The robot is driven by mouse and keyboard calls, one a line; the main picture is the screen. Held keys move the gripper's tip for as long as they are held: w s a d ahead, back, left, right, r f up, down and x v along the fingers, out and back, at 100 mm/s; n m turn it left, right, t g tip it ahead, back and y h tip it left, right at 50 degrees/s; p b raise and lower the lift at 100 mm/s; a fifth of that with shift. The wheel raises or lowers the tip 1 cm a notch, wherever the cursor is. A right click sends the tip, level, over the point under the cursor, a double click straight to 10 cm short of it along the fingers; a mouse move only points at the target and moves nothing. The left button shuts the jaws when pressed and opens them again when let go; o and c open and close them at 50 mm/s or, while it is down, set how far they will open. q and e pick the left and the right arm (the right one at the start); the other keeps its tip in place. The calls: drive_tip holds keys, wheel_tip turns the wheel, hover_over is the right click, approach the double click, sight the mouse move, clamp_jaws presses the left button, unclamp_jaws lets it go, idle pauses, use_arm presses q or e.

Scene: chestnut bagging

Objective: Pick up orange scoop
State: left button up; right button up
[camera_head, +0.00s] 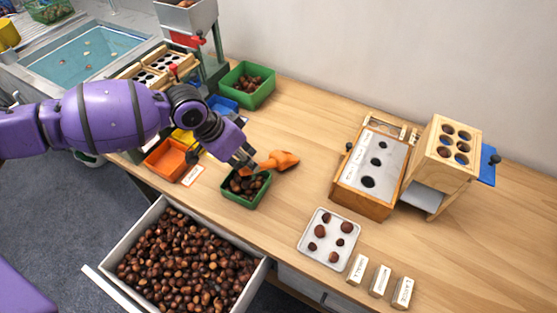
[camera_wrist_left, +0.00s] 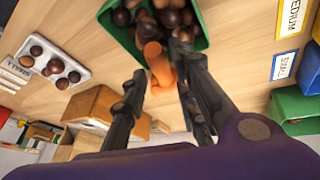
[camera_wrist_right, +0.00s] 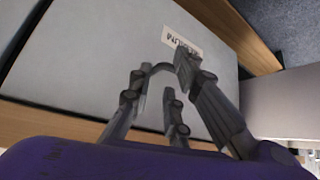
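The orange scoop (camera_head: 281,159) lies on the table beside the small green tray of chestnuts (camera_head: 262,196). My left gripper (camera_head: 246,163) is low over the tray's far side, at the scoop's near end. In the left wrist view the orange scoop (camera_wrist_left: 157,62) shows between and just beyond the parted fingertips of my left gripper (camera_wrist_left: 162,72). I see no firm grip on it; contact is unclear. My right gripper (camera_wrist_right: 160,78) shows only in its wrist view, fingers parted before a pale grey panel with a label and what looks like a curved handle.
An open drawer (camera_head: 262,277) full of chestnuts juts out at the front. An orange bin (camera_head: 166,160) and a larger green bin (camera_head: 262,97) stand near. A metal tray (camera_head: 318,258) with several chestnuts and a wooden sizing box (camera_head: 350,195) stand right. Table right of the scoop is clear.

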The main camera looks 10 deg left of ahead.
sight(270, 163)
use_arm(q)
drive_tip(key=x, duration=0.4)
drive_tip(key=shift+w+d+f, duration=0.2)
drive_tip(key=shift+f, duration=0.1)
clamp_jaws()
